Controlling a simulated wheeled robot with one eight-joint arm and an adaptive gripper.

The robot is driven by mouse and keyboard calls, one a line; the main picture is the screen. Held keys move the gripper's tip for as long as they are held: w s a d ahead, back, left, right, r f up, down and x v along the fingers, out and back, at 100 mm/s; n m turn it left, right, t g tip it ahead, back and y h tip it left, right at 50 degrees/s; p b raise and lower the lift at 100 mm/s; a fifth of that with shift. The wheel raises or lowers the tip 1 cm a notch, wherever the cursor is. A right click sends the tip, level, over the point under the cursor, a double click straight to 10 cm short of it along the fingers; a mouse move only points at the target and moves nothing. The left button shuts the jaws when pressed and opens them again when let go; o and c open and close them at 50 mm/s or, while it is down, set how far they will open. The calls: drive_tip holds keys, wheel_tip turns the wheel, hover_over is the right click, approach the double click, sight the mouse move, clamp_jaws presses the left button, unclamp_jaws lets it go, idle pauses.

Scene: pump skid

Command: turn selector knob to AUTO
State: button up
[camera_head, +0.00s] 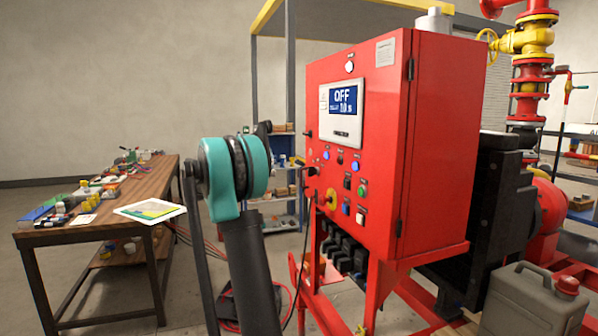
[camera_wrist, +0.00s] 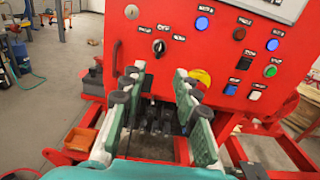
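The selector knob (camera_wrist: 159,46) is a small black knob on a pale round plate on the front of the red control panel. It shows in the wrist view, above and beyond my fingertips; its pointing direction is too small to read. My gripper (camera_wrist: 160,78) is open and empty, its two green-and-white fingers apart, below the knob and not touching it. In the head view, my arm's teal joint stands left of the red cabinet (camera_head: 435,150), and my fingers cannot be made out there. The cabinet's display (camera_head: 343,98) reads OFF.
A yellow disc (camera_wrist: 200,77) sits on the panel near my right finger. Blue, green and white buttons lie to the right, with a blue one (camera_wrist: 202,23) nearest the knob. A black handle (camera_wrist: 116,58) is at left. A wooden workbench (camera_head: 165,172) stands left of the cabinet.

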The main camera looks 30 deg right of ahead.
sight(312, 172)
drive_tip(key=x, duration=1.5)
drive_tip(key=shift+d, duration=0.25)
drive_tip(key=shift+s, duration=0.15)
drive_tip(key=shift+c, duration=0.4)
clamp_jaws()
